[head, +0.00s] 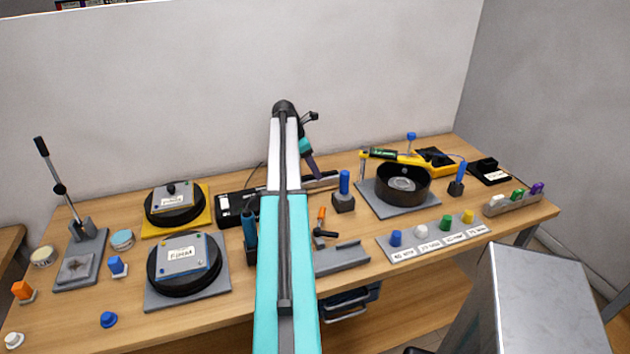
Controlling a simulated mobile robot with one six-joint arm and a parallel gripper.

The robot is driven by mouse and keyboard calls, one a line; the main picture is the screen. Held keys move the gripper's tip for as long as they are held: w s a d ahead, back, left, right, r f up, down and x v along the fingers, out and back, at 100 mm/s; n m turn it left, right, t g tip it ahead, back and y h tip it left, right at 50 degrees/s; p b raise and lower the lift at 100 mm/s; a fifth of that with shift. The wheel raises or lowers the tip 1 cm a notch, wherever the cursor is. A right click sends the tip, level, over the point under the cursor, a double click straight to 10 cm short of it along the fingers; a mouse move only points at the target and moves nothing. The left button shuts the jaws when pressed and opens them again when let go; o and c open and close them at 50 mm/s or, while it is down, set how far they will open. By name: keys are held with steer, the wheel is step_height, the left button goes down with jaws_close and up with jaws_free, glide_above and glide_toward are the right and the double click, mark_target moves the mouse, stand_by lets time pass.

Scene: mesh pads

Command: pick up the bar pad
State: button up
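My teal and white arm rises through the middle of the head view and bends at a dark joint above the bench. Its far end, where my gripper (313,168) is, shows small and dark beyond the arm, above the back of the bench; I cannot tell its fingers or anything in them. No thing can be surely told as the bar pad. Small handled pieces include a blue grip on a dark block (344,190), another dark block with a blue grip (457,186), and a labelled tray (434,238) of blue, white, green and yellow knobs.
A lever press (80,260) is at far left. A black round pan (403,184) sits back right. A grey channel (342,259) lies beside my arm.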

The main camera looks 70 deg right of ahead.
steer(key=shift+x, duration=1.3)
steer(key=shift+a, duration=0.1)
steer(key=c, duration=1.4)
steer(key=shift+r, duration=0.2)
steer(key=shift+r+b, duration=1)
steer(key=shift+r, duration=3.85)
